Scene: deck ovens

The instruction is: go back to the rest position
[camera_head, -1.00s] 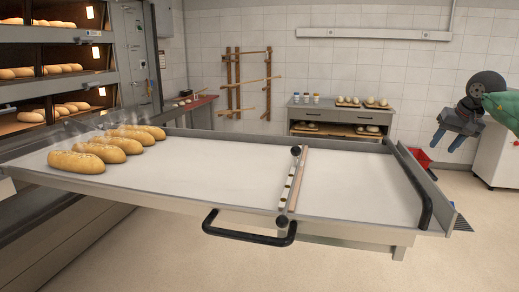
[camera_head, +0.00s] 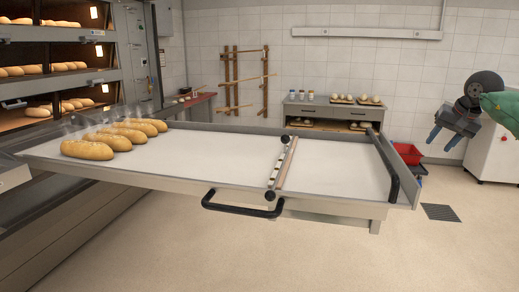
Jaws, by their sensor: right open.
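My right gripper (camera_head: 444,139) hangs at the right side of the head view, open and empty. Its two blue-grey fingers point down and left, apart from the loader table and everything else. The dark wrist and green arm sleeve (camera_head: 501,108) come in from the right edge. My left gripper is not in the head view. A long loader table (camera_head: 210,153) with a pale bed stands in front of me. Several steaming loaves (camera_head: 100,149) lie at its left end.
The deck oven (camera_head: 130,60) with lit decks of bread stands at left. The loader's black handle (camera_head: 240,208) sticks out toward me. A red bin (camera_head: 408,153) and white cabinet (camera_head: 492,155) stand at right. A shelf table (camera_head: 326,110) is by the wall. The floor (camera_head: 400,255) is clear at front right.

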